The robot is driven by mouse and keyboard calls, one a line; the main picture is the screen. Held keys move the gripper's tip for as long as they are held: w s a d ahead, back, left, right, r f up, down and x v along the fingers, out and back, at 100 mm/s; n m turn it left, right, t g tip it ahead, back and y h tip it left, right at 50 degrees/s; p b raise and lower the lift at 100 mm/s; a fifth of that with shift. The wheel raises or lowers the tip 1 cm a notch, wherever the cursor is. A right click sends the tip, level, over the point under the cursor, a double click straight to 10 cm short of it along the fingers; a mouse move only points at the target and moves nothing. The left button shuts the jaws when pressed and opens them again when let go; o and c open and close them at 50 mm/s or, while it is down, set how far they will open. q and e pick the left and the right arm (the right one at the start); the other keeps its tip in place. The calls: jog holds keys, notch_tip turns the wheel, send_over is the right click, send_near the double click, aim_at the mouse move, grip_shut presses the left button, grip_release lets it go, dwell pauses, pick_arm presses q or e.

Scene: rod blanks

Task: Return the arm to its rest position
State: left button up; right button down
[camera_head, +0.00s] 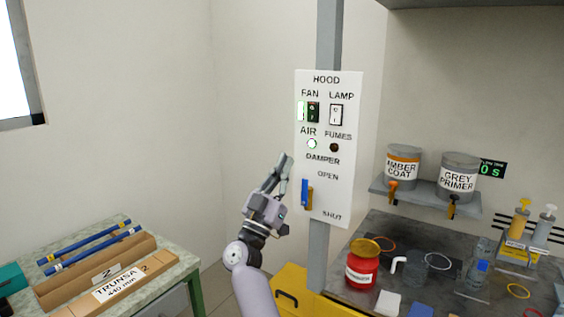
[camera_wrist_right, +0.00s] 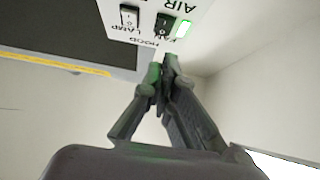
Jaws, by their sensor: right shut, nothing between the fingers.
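My right gripper (camera_head: 284,166) is raised to the left of the white hood panel (camera_head: 342,190) in the head view, its fingers shut and empty. In the right wrist view its fingertips (camera_wrist_right: 169,62) meet just below the fan switch (camera_wrist_right: 164,25) in the picture. I cannot tell whether they touch the panel. The fan switch in the head view (camera_head: 313,112) has a lit green lamp beside it, and the air lamp (camera_head: 312,144) glows pale. The lamp switch (camera_head: 336,114) is to its right. The blue damper handle (camera_head: 304,192) is low on the panel. My left gripper is out of view.
A grey post (camera_head: 326,50) carries the panel. The hood bench (camera_head: 400,225) at right holds a red jar (camera_head: 362,270), glassware and syringes; a shelf (camera_head: 420,197) holds two cans. A side table (camera_head: 195,260) at left bears blue rods and a cardboard box.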

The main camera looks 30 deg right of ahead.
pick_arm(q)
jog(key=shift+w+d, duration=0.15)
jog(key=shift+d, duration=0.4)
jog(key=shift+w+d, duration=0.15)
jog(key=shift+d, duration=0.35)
